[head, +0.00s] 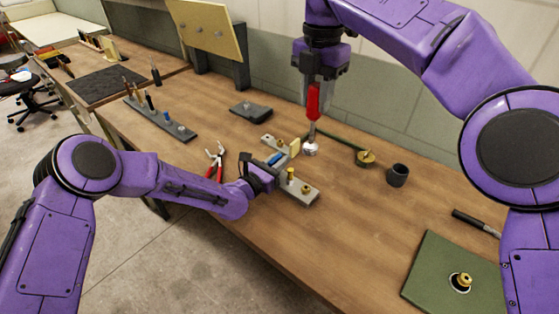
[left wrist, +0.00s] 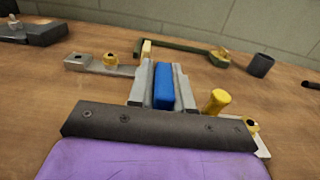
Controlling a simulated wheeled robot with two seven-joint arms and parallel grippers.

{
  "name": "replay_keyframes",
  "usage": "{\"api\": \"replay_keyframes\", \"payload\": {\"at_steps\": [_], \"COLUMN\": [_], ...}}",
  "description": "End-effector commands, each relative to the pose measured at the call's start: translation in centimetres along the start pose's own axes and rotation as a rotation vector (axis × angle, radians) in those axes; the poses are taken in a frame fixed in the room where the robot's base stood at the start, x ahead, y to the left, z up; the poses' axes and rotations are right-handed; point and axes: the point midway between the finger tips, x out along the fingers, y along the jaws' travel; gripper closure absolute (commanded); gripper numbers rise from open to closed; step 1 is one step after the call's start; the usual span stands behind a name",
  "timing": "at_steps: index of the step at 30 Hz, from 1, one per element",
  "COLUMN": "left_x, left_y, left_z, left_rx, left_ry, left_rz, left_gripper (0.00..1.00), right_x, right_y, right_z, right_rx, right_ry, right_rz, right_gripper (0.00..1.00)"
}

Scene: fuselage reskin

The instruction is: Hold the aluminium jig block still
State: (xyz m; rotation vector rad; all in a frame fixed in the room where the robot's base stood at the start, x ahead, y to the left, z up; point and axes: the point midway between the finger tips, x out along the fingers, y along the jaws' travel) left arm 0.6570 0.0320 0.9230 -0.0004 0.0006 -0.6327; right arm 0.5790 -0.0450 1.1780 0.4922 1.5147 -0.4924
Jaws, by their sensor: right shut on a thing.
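The aluminium jig block (head: 307,197) lies on the workbench, a pale metal bar with brass fittings; its end also shows in the left wrist view (left wrist: 82,62). A blue piece (left wrist: 163,88) stands at its middle. My left gripper (head: 270,164) is low over the block, its grey fingers on both sides of the blue piece with no clear gap, so it looks shut on it. My right gripper (head: 316,80) points down above the bench, shut on a red-handled tool (head: 313,102). The tool's round silver tip (head: 310,149) is beside the block; contact cannot be told.
A green-handled piece with a brass end (head: 366,158) and a dark cup (head: 397,175) lie right of the block. Red-handled pliers (head: 214,163) lie left. A tool rack (head: 162,118) and dark block (head: 251,111) are behind. A green mat (head: 430,270) is front right. Bare bench lies in front.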

Motion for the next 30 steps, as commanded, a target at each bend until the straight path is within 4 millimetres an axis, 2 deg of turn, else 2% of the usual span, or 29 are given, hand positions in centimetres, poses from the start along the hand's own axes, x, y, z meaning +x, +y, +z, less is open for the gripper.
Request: {"api": "replay_keyframes", "payload": {"at_steps": [4,7,12,14,18,27,30], "left_x": [0.0,0.0,0.0,0.0,0.0,0.0,0.0], "left_y": [0.0,0.0,0.0,0.0,0.0,0.0,0.0], "left_z": [0.0,0.0,0.0,0.1,0.0,0.0,0.0], "left_rx": [0.0,0.0,0.0,0.0,0.0,0.0,0.0], "left_ry": [0.0,0.0,0.0,-0.001,0.0,-0.001,-0.001], "left_rz": [0.0,0.001,0.001,0.0,0.0,0.001,0.0], "left_gripper": [1.0,1.0,1.0,1.0,1.0,1.0,1.0], "right_x": [0.3,1.8,6.7,7.3,7.4,7.3,8.0], "right_y": [-0.2,-0.6,-0.5,-0.2,0.2,0.1,0.1], "right_z": [0.2,0.1,-0.1,-0.2,0.1,0.1,0.1], "right_rx": [0.001,-0.03,-0.355,-0.445,-0.515,-0.516,-0.515], "right_ry": [0.002,0.007,0.008,0.006,0.004,0.008,0.007], "right_rz": [0.0,-0.001,-0.002,-0.001,0.0,0.001,-0.002], "right_gripper": [1.0,1.0,1.0,1.0,1.0,1.0,1.0]}}
